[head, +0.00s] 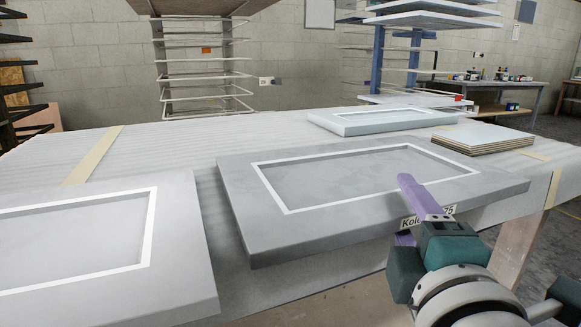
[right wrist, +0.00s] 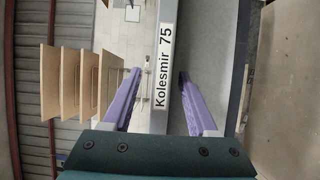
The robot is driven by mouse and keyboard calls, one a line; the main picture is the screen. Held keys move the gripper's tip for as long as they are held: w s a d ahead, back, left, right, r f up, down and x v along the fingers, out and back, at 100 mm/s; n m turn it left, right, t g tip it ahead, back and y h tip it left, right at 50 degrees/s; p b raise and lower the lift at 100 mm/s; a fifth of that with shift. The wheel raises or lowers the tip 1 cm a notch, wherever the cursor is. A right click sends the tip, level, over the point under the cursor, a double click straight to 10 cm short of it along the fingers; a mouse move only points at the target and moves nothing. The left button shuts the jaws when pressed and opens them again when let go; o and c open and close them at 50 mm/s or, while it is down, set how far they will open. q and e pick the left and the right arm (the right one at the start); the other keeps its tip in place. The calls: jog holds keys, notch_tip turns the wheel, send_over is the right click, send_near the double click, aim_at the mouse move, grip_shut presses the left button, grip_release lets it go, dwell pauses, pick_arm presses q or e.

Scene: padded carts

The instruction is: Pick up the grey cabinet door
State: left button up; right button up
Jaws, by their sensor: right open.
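A grey cabinet door (head: 240,205) with a white-edged recessed panel lies flat in the middle of the padded cart (head: 200,150), its front edge overhanging. My right gripper (head: 403,208) is at the right part of that front edge. One purple finger is above the door's face and the other is below the edge. In the right wrist view the jaws (right wrist: 157,78) are open, with the door's edge (right wrist: 158,122) and its label "Kolesmir 75" between them. Contact is not visible. A second grey door (head: 185,250) lies at the left. My left gripper is not in view.
A paler panel door (head: 385,127) lies at the back of the cart. A short stack of boards (head: 480,140) is beside it at the right. Wire racks (head: 205,75) and a workbench (head: 490,85) stand behind. A narrow gap separates the two grey doors.

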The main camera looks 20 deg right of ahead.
grip_shut()
dwell(0.5)
dwell(0.8)
jog(key=shift+r, duration=0.1)
